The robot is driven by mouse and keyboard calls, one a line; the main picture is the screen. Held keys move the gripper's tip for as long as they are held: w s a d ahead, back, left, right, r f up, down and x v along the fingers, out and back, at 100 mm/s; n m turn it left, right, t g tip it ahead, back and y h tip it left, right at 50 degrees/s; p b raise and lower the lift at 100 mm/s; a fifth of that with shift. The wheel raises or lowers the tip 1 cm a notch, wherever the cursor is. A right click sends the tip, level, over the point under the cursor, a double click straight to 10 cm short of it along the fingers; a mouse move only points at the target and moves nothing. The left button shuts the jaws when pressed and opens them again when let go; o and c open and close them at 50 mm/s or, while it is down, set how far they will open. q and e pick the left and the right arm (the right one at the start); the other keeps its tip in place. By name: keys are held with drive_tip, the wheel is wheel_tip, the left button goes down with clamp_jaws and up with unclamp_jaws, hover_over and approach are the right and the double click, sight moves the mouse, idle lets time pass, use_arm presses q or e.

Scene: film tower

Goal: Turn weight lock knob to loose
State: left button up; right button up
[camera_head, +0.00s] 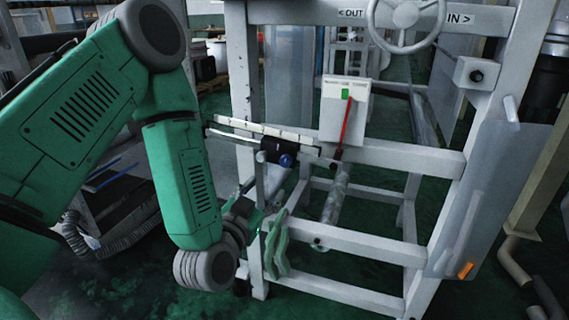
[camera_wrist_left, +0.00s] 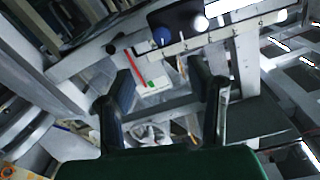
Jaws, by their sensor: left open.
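A blue knob (camera_head: 287,160) sits on a black sliding block (camera_head: 270,149) on the pale graduated bar (camera_head: 240,127) of the white frame. The knob also shows in the left wrist view (camera_wrist_left: 163,36), near the top, with its block (camera_wrist_left: 188,18) beside it. My left gripper (camera_head: 278,235) is below the knob, in front of the frame's lower left part, apart from the knob. In the left wrist view the two dark fingers (camera_wrist_left: 170,90) stand wide apart with nothing held between them. The right gripper is in neither view.
A white box (camera_head: 345,108) with a green mark and a red pointer (camera_head: 346,122) stands right of the knob. A white handwheel (camera_head: 405,22) is above. The frame's crossbars (camera_head: 345,240) lie close to the left gripper. A clear panel (camera_head: 490,195) hangs at the right.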

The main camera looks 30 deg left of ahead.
use_arm(q)
drive_tip(key=shift+v, duration=1.55)
drive_tip(key=n+b, duration=0.4)
drive_tip(key=b, duration=0.8)
approach(284, 164)
drive_tip(key=shift+y, duration=0.4)
drive_tip(key=x, duration=0.7)
drive_tip(key=b+x, duration=0.1)
drive_tip(key=x, duration=0.2)
drive_tip(key=shift+w+d+f, duration=0.1)
drive_tip(key=shift+w+d, duration=0.1)
drive_tip(key=shift+w, duration=0.05)
clamp_jaws()
